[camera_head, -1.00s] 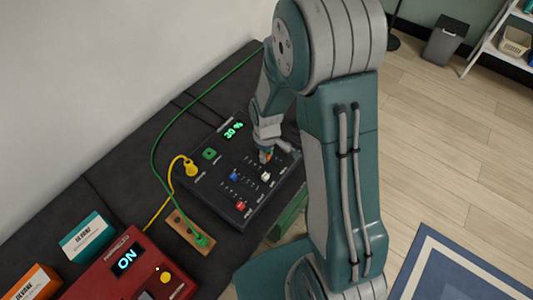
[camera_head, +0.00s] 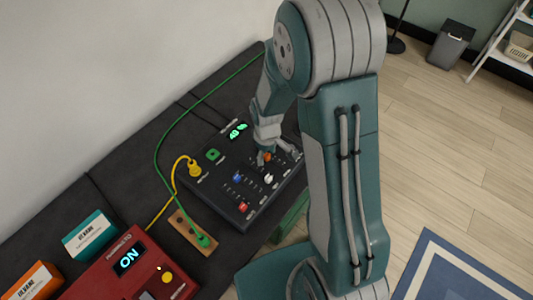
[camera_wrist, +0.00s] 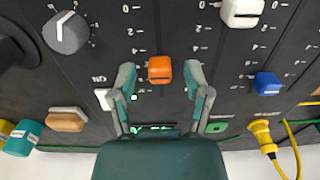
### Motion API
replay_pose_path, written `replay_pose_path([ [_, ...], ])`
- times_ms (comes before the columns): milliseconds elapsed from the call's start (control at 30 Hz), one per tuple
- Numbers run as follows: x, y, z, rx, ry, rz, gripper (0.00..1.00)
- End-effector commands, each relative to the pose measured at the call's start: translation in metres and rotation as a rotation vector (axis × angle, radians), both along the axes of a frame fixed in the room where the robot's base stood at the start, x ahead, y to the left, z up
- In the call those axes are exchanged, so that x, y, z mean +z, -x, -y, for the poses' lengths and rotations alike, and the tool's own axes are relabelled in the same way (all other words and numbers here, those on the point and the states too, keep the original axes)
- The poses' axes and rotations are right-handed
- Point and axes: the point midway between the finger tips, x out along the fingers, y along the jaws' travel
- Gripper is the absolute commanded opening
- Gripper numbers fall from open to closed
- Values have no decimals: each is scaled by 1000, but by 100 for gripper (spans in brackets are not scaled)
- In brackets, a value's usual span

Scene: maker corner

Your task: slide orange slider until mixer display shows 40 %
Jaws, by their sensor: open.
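The black mixer (camera_head: 222,182) lies on the dark bench, and its green display (camera_head: 238,131) reads 40 %. The orange slider (camera_head: 267,157) sits on the mixer beside my gripper (camera_head: 268,159). In the wrist view the orange slider (camera_wrist: 160,69) lies between the two spread fingertips of my gripper (camera_wrist: 160,78), with a gap on each side. The display (camera_wrist: 152,128) is mostly hidden behind my gripper in that view.
White (camera_head: 268,178), blue (camera_head: 237,176) and red (camera_head: 242,206) sliders stand nearby on the mixer. A yellow plug (camera_head: 194,169) and green cable (camera_head: 158,150) are at its left. A red box (camera_head: 138,268) shows ON.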

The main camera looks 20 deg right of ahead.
Motion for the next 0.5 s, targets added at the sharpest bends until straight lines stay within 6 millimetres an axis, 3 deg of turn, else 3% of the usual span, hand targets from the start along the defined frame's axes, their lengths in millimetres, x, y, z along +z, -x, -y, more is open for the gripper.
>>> replay_pose_path([
  [167,16,-1,0,0,0,5,63],
  [500,85,-2,-1,0,0,5,63],
])
